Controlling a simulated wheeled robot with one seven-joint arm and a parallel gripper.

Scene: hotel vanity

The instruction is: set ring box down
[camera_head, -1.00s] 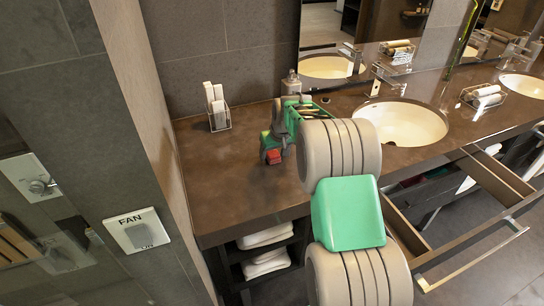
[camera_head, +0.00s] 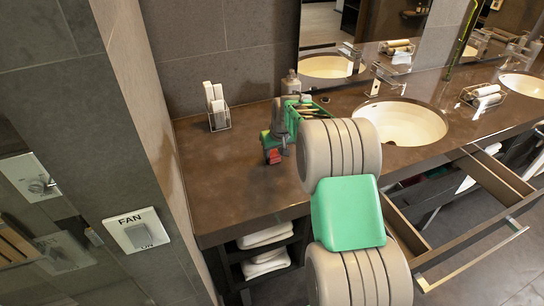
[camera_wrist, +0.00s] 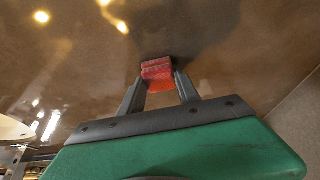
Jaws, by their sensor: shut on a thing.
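The ring box is a small red box (camera_head: 274,157) at the left part of the brown vanity counter (camera_head: 225,190). My gripper (camera_head: 273,155) is shut on it, with the arm reaching in from the right. In the wrist view the red box (camera_wrist: 158,72) sits between the two grey fingertips, over the counter surface. A dark shadow lies right around the box. I cannot tell whether its underside touches the counter. The fingers hide its sides.
A wire holder with white rolled items (camera_head: 217,106) stands at the back left. A sink (camera_head: 402,122) is to the right, above an open drawer (camera_head: 470,225). The counter's front left is clear.

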